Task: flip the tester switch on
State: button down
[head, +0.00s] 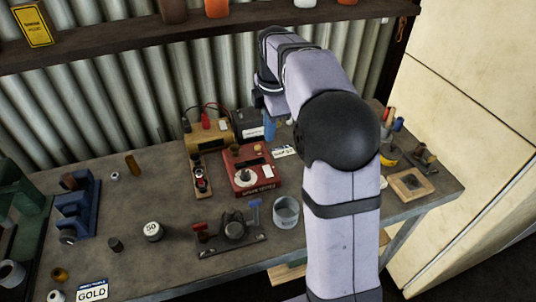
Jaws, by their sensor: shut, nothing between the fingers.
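A red box (264,186) with a white round dial and a tan knob on its top sits mid-table; it looks like the tester, but its lettering is too small to read for sure. My gripper (270,130) points down above the back right of the red box, beside the black battery-like box. Its fingers look shut and empty, and are small and partly hidden by my arm.
A yellowish box (207,139) with red and black leads stands behind the red box. A metal cup (286,211) and a dark fixture (233,232) with red and blue ends stand in front. A blue rack (77,205) is at left. The table's left middle is fairly clear.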

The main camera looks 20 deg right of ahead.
aim_at(266, 166)
jog(key=shift+w, duration=0.1)
dwell(0.3)
jog(key=f+p, duration=0.1)
jog(key=f, duration=0.3)
jog(key=w+f+p, duration=0.1)
jog(key=f+p, duration=0.1)
jog(key=f, duration=0.3)
jog(key=f+p, duration=0.1)
jog(key=f, duration=0.3)
jog(key=shift+w+f, duration=0.3)
jog(key=shift+w, duration=0.1)
jog(key=shift+f, duration=0.1)
jog(key=shift+w+f, duration=0.1)
